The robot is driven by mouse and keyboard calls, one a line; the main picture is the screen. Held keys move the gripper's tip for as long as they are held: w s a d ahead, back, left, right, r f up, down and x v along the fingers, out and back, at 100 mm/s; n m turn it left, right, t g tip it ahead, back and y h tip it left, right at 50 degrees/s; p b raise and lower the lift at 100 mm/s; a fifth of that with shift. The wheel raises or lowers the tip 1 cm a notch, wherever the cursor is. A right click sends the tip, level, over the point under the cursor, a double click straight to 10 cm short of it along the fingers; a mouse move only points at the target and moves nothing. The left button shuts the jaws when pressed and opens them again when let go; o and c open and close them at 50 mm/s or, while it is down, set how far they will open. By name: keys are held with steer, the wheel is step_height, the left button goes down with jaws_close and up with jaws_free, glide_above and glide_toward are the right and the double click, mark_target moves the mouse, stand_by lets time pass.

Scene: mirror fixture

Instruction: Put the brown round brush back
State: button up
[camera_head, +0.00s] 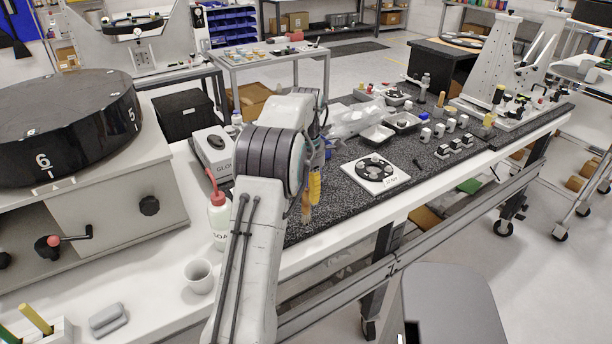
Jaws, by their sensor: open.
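I cannot single out the brown round brush with certainty. A yellow-handled tool (314,187) with a brown lower part (306,208) shows just right of my arm's joint; it is partly covered by the arm. A small tan upright piece (441,98) stands farther back on the speckled bench top. My gripper (325,145) is at the far end of my arm, above the bench's left part. It is open, but its fingers are small and largely hidden by the arm. I cannot tell how far it is from the yellow-handled tool.
A white holder (58,332) with green and yellow handles stands at bottom left, near a white cup (199,275) and a red-topped bottle (219,218). A white plate with a black ring (375,172), trays (377,135) and small blocks occupy the bench (330,222). Its front strip is clear.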

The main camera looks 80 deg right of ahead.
steer(key=shift+r+p, duration=0.3)
steer(key=shift+r, duration=2.15)
steer(key=shift+s, duration=0.1)
